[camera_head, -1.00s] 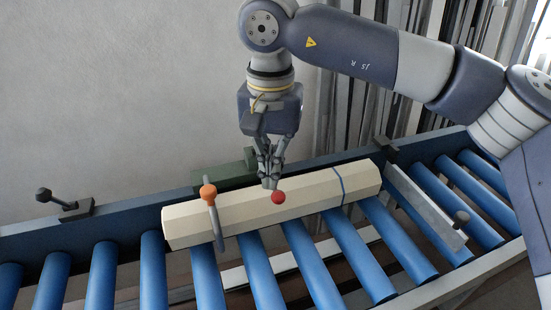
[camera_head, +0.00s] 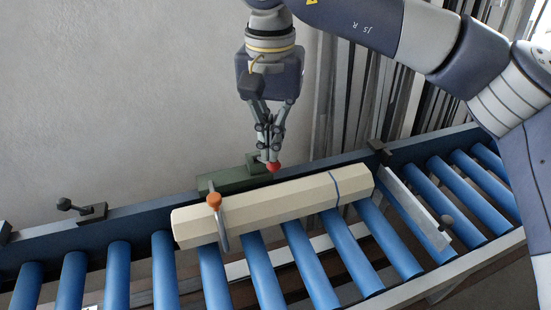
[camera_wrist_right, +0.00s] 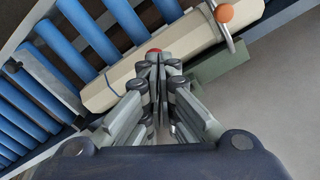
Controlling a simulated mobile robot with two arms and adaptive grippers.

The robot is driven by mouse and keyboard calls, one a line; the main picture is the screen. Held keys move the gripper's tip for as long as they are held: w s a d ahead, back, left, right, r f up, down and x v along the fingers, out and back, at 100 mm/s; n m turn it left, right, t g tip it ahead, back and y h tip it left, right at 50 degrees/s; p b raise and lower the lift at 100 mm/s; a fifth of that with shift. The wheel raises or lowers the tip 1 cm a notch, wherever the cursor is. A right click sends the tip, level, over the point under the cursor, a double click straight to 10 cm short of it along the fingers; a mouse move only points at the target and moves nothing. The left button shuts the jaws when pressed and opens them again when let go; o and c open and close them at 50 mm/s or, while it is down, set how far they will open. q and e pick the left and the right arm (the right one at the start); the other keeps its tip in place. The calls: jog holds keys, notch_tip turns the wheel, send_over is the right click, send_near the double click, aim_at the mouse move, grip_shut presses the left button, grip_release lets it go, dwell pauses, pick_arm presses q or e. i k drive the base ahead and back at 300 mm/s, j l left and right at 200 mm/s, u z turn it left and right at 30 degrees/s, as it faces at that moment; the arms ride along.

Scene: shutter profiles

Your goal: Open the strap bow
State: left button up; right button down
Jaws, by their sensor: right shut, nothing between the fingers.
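A grey bow (camera_head: 223,232) with an orange knob (camera_head: 213,200) lies across the left part of a long cream profile (camera_head: 285,205). The bow also shows in the right wrist view (camera_wrist_right: 229,38), with its orange knob (camera_wrist_right: 224,13). A green block (camera_head: 235,177) sits behind the profile. My right gripper (camera_head: 270,160) points down, shut, to the right of the bow and near the profile's back edge. A red ball (camera_head: 274,167) shows at its fingertips and partly behind them in the wrist view (camera_wrist_right: 154,52); what carries the ball is hidden. My left gripper is out of view.
The profile rests on blue rollers (camera_head: 265,275) along a blue rail (camera_head: 130,220). A dark clamp (camera_head: 92,211) sits on the rail at left. A grey plate (camera_head: 415,207) stands right of the profile. A plain wall is behind.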

aim_at(215, 200)
jog(key=k+l, duration=0.25)
jog(key=k, duration=0.2)
jog(key=k+l, duration=0.2)
jog(key=k, duration=0.3)
jog(key=k+l, duration=0.25)
jog(key=k, duration=0.2)
